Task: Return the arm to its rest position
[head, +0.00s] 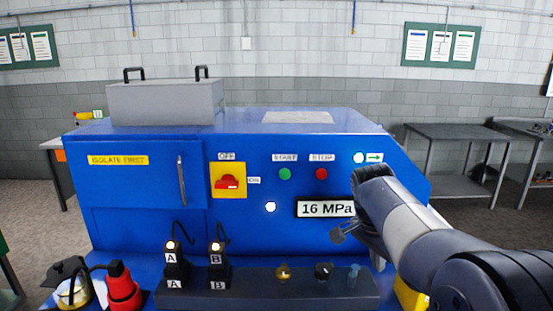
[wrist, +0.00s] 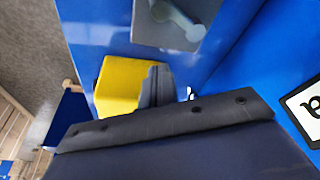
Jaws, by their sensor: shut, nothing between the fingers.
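My arm (head: 410,235) reaches in from the lower right of the head view, in front of the blue machine's right part. Its wrist bends down beside the 16 MPa display (head: 325,209). My gripper (wrist: 155,86) shows in the wrist view as a dark finger end past the dark wrist housing. It is shut and empty, above a yellow block (wrist: 118,88) at the bench edge.
The blue machine (head: 140,195) has a red switch (head: 228,182), a green button (head: 285,174) and a red button (head: 321,174). A dark rail (head: 255,290) holds crimpers A (head: 172,262) and B (head: 217,262) and small parts. A red bottle (head: 122,288) stands left.

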